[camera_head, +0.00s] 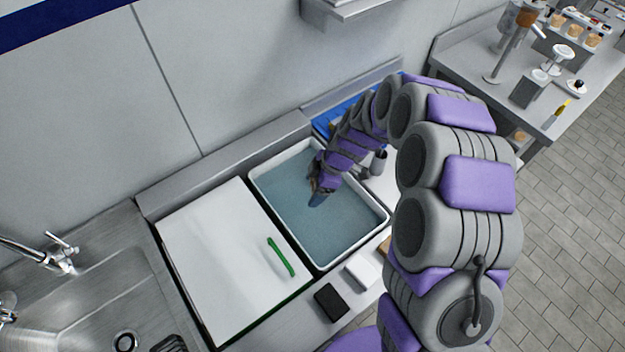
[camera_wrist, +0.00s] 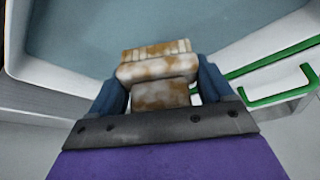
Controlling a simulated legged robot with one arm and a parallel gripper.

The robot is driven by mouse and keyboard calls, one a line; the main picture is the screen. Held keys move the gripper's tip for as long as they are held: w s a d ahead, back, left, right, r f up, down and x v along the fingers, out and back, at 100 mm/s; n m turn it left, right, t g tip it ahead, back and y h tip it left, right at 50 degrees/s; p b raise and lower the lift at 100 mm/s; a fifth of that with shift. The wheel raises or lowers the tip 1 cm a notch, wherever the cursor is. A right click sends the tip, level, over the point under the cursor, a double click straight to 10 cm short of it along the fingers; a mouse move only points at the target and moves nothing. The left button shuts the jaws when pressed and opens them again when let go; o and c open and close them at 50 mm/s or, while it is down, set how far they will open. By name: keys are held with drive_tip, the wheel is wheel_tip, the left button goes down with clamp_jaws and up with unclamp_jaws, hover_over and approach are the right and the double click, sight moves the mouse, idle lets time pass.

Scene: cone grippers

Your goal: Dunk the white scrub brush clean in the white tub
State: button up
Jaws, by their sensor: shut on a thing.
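The white tub (camera_head: 262,178) is full of blue-grey water and stands in the middle of the counter. My gripper (camera_head: 318,196) reaches over the water inside the tub's rim. In the wrist view my gripper (camera_wrist: 157,95) is shut on the white scrub brush (camera_wrist: 156,68), with a blue finger on each side of it. The brush has brown dirt patches on its body and bristle end. The tub's rim (camera_wrist: 90,88) and water show behind it. In the head view the brush is hidden by my gripper. I cannot tell whether it touches the water.
A white board (camera_head: 220,262) with a green handle (camera_head: 281,256) lies left of the tub. A black block (camera_head: 331,301) and a white block (camera_head: 361,273) lie on the front ledge. A sink with a faucet (camera_head: 60,252) is at far left. A wall shelf (camera_head: 340,10) hangs above.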

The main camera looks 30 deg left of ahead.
sight(313, 185)
drive_tip(key=f, duration=0.2)
drive_tip(key=a+f, duration=0.1)
drive_tip(key=f, duration=0.1)
drive_tip(key=shift+f, duration=0.1)
drive_tip(key=shift+d+f, duration=0.2)
drive_tip(key=shift+f, duration=3)
drive_tip(key=shift+r, duration=6.75)
drive_tip(key=shift+r+b, duration=0.5)
drive_tip(key=shift+r, duration=1.5)
